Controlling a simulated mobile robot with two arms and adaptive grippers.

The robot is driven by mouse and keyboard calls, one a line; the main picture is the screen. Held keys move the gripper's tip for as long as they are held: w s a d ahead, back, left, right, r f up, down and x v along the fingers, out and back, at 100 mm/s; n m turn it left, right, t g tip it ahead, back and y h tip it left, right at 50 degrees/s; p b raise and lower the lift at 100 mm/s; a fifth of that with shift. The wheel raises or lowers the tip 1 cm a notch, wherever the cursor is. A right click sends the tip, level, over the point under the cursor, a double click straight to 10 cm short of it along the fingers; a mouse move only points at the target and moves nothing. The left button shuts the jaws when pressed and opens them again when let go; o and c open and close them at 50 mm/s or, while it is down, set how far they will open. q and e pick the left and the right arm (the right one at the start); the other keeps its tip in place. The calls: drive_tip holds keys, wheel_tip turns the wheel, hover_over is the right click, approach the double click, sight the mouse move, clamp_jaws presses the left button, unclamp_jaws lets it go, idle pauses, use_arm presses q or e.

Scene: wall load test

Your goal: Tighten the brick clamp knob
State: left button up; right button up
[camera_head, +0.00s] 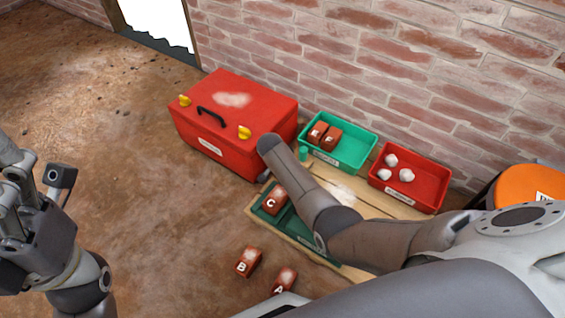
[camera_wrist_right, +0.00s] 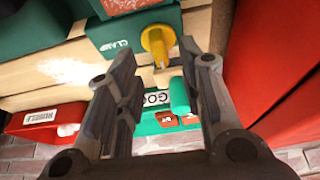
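The yellow clamp knob (camera_wrist_right: 158,40) sticks out beside the green clamp (camera_wrist_right: 112,45) with the CLAMP label, in the right wrist view. My right gripper (camera_wrist_right: 157,54) is open. Its fingertips are on either side of the knob in that picture; I cannot tell whether they touch it. Brick C (camera_head: 272,200) lies in the green clamp tray in the head view, where my right arm hides the knob and right gripper. My left gripper (camera_head: 22,185) is at the left edge, away from the bench; its fingers are not clear.
Bricks B (camera_head: 249,262) and A (camera_head: 285,281) lie in front of the wooden board (camera_head: 340,185). A red toolbox (camera_head: 232,115) stands close on the left. A green bin (camera_head: 352,158) with bricks and a red bin (camera_head: 425,196) with white lumps stand by the brick wall.

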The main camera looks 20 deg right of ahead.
drive_tip(key=v, duration=0.8)
drive_tip(key=shift+a+r, duration=0.1)
idle(0.4)
